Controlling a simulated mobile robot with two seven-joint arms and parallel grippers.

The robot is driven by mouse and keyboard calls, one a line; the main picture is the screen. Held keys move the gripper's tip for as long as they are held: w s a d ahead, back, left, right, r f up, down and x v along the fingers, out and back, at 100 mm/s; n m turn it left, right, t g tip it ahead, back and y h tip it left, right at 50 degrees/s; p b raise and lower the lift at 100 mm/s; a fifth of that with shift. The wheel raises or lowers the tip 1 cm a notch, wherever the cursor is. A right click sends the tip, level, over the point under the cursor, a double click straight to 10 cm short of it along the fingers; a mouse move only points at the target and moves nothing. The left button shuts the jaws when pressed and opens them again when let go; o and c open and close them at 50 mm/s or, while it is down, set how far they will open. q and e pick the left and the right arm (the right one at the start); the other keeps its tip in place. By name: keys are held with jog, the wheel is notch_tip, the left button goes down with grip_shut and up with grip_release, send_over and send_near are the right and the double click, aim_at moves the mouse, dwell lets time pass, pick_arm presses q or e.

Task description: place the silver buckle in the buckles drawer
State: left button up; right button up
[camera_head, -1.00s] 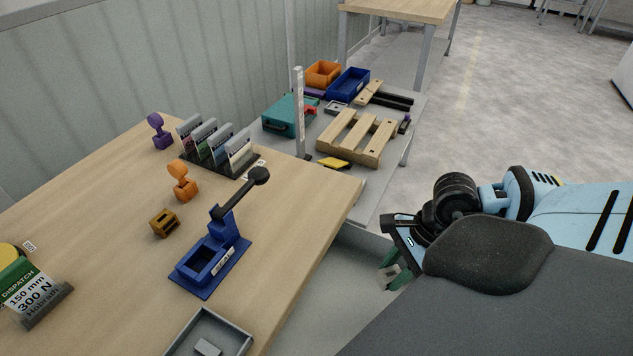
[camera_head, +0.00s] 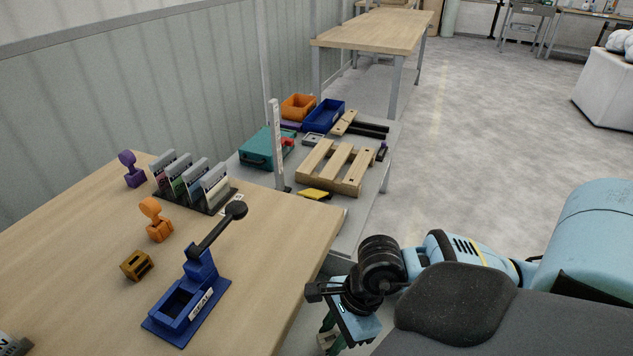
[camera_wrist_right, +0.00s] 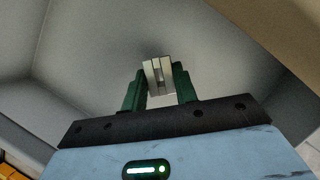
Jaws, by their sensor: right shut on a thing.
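The silver buckle (camera_wrist_right: 158,77) is a small pale metal piece with a slot, held between the two green fingers of my right gripper (camera_wrist_right: 160,86) in the right wrist view. In the head view my right gripper (camera_head: 330,340) is low at the bottom middle, beside the right edge of the wooden table, with only a bit of the held piece visible. My left gripper is out of view. I cannot make out a buckles drawer in any view.
The wooden table (camera_head: 80,240) carries a blue press (camera_head: 187,305), an orange stamp (camera_head: 155,220), a purple stamp (camera_head: 131,170), a small brown block (camera_head: 137,265) and a card rack (camera_head: 190,185). Behind it a grey bench holds a pallet (camera_head: 335,168), bins and a teal case (camera_head: 262,148).

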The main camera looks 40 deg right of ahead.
aim_at(321, 342)
jog(key=shift+w+a+f, duration=0.3)
jog(key=shift+a+f, duration=0.2)
jog(key=shift+a, duration=0.2)
jog(key=shift+w+a+f, duration=0.3)
jog(key=shift+a+f, duration=0.2)
jog(key=shift+a, duration=0.2)
jog(key=shift+a+f, duration=0.1)
jog(key=shift+f, duration=0.1)
jog(key=shift+f, duration=0.1)
jog(key=o, duration=1)
jog(key=p+v, duration=0.1)
jog(key=v, duration=1.1)
